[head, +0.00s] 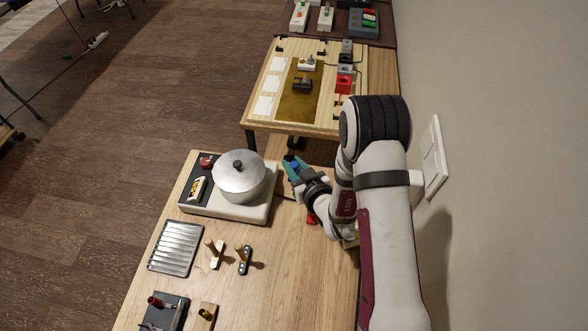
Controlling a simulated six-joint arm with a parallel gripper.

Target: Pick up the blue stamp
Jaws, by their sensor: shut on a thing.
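My gripper (291,168) has teal fingers and is to the right of the pot, near the far edge of the wooden table. It is shut on a small dark thing with a blue part, which I take for the blue stamp (295,164). The fingers hide much of it, and its height above the table is hard to tell.
A silver lidded pot (238,178) stands on a white hot plate (258,211) just left of my gripper. A red object (311,218) is partly hidden under my wrist. A ribbed metal tray (175,248) and wooden-handled stamps (215,254) lie nearer. A second workbench (262,122) stands beyond.

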